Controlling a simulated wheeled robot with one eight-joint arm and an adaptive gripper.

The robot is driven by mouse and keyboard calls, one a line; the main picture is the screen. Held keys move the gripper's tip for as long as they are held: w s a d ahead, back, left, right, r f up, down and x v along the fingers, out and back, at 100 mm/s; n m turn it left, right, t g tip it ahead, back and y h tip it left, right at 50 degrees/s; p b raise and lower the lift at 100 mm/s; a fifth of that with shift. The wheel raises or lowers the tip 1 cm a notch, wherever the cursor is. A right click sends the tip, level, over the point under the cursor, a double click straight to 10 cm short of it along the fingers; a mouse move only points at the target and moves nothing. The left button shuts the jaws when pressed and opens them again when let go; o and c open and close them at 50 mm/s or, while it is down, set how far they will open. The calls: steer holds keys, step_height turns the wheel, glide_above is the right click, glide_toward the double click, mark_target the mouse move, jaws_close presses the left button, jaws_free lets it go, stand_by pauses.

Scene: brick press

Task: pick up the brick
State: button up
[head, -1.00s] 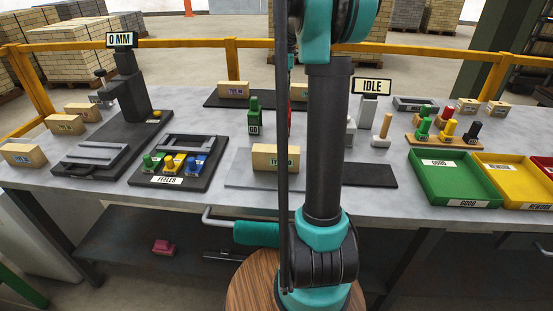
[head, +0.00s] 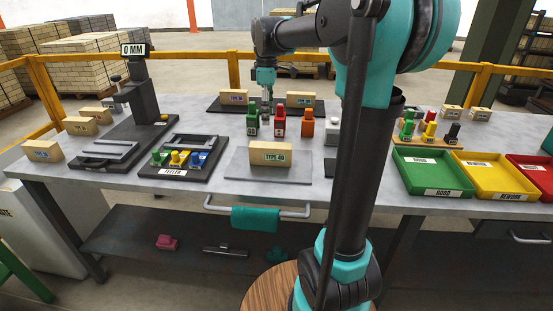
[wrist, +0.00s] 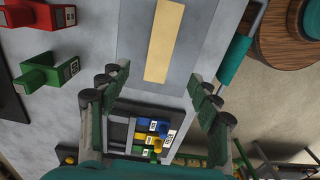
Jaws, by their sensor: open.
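A tan brick (head: 270,153) labelled TYPE 40 lies on a grey plate (head: 245,173) near the table's front edge. In the wrist view the brick (wrist: 164,42) is a long pale block on the plate (wrist: 195,32), beyond the fingertips. My gripper (head: 267,107) hangs fingers down over the table, and shows behind and above the brick in the head view.
Green (head: 252,121), red (head: 279,122) and orange (head: 307,127) blocks stand behind the brick. The feeler stand (head: 213,167) is at its left. Two more bricks (head: 234,97) (head: 300,99) lie on a dark mat at the back. Green (head: 441,183) and yellow (head: 486,187) trays are at the right.

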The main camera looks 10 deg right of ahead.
glide_toward(271, 154)
steer(key=w+f, duration=0.1)
steer(key=f, duration=0.3)
steer(key=w+f, duration=0.1)
steer(key=f, duration=0.1)
steer(key=shift+w+a+f, duration=0.15)
steer(key=shift+w+f, duration=0.05)
steer(key=shift+w, duration=0.15)
steer(key=shift+s+d+f, duration=0.1)
steer(key=shift+d+f, duration=0.05)
steer(key=shift+f, duration=1.2)
steer(key=shift+s+d+f, duration=0.1)
steer(key=shift+d+f, duration=0.05)
steer(key=shift+f, duration=1.2)
steer(key=c, duration=1.2)
